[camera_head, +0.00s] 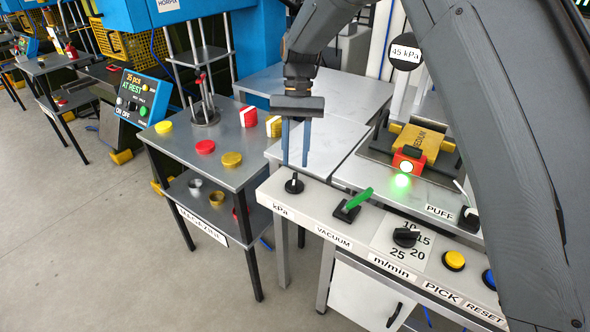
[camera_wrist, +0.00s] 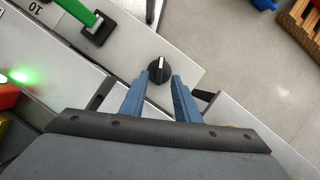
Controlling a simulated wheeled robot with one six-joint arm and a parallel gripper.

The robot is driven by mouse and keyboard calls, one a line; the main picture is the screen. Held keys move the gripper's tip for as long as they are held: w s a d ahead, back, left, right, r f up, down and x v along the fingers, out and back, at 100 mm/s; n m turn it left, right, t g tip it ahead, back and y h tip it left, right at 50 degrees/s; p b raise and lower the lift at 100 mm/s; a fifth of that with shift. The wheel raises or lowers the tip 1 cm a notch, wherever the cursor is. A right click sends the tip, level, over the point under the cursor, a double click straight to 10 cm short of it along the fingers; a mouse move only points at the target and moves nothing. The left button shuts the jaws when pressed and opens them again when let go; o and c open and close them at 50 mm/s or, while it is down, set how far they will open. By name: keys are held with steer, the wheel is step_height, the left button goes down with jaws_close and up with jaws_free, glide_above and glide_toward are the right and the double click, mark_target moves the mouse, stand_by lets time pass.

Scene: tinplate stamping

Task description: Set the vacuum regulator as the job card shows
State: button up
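The vacuum regulator is a black knob (camera_head: 294,184) above the kPa label (camera_head: 283,210) at the left end of the white control panel. In the wrist view the knob (camera_wrist: 160,70) has a white pointer line and sits just beyond my fingertips. My gripper (camera_head: 295,164) points down over it, its two blue fingers apart; in the wrist view my gripper (camera_wrist: 160,77) is open and empty, with the knob between the finger lines. Whether the fingers touch the knob is unclear. A round black display (camera_head: 405,52) reads 45 kPa. No job card can be made out.
On the same panel are a green VACUUM lever (camera_head: 354,203), an m/min selector (camera_head: 406,237), a yellow PICK button (camera_head: 453,260) and a blue button (camera_head: 489,279). A lit red device (camera_head: 408,159) stands behind. A grey table (camera_head: 230,167) with caps is at left.

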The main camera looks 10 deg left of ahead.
steer(key=shift+v, duration=1.45)
steer(key=d, duration=0.4)
steer(key=d+t, duration=0.1)
steer(key=d, duration=0.4)
steer(key=s+d+t, duration=0.1)
steer(key=d, duration=0.3)
steer(key=shift+d+r+m+y, duration=0.2)
steer(key=shift+m+y, duration=0.2)
steer(key=s+d, duration=0.1)
steer(key=d, duration=0.1)
steer(key=s+d+t, duration=0.1)
steer(key=d, duration=0.2)
steer(key=s+d+t, duration=0.1)
steer(key=d, duration=0.1)
steer(key=shift+s+d+f, duration=0.15)
steer(key=shift+s+d, duration=0.05)
steer(key=shift+d, duration=0.05)
steer(key=shift+t, duration=0.5)
steer(key=s+d+f, duration=0.1)
steer(key=s+d, duration=0.2)
steer(key=s, duration=0.2)
steer(key=s+d+f, duration=0.1)
steer(key=s+d, duration=0.3)
steer(key=s, duration=0.1)
steer(key=s+d+f, duration=0.1)
steer(key=s+d, duration=0.3)
steer(key=s, duration=0.1)
steer(key=shift+s+d+f, duration=0.2)
steer(key=shift+d+f, duration=0.05)
steer(key=shift+f, duration=0.05)
